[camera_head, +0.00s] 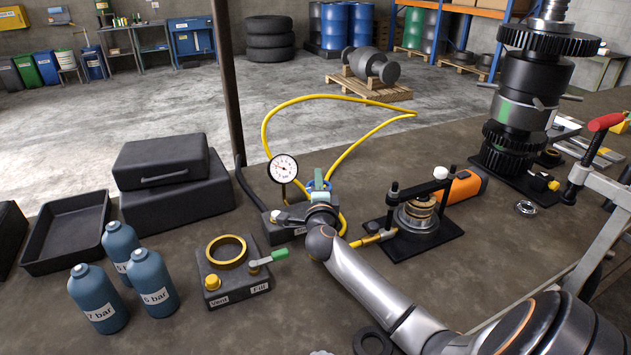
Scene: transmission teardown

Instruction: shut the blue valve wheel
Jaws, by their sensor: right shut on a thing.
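The blue valve wheel (311,185) sits on the dark valve block (275,233) beside the round pressure gauge (283,169). Only parts of its blue rim show, because my right gripper (320,188) is in front of and over it. My right arm reaches in from the lower right, and the gripper is shut on the wheel. The fingertips' exact contact on the rim is hidden. My left gripper is not in view.
A yellow hose (268,122) loops behind the block. A clamped fixture (420,222) stands to the right, with an orange case (465,187) behind it. Blue bottles (98,300) and a vent/fill block (232,280) stand left. A dark post (228,80) rises behind.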

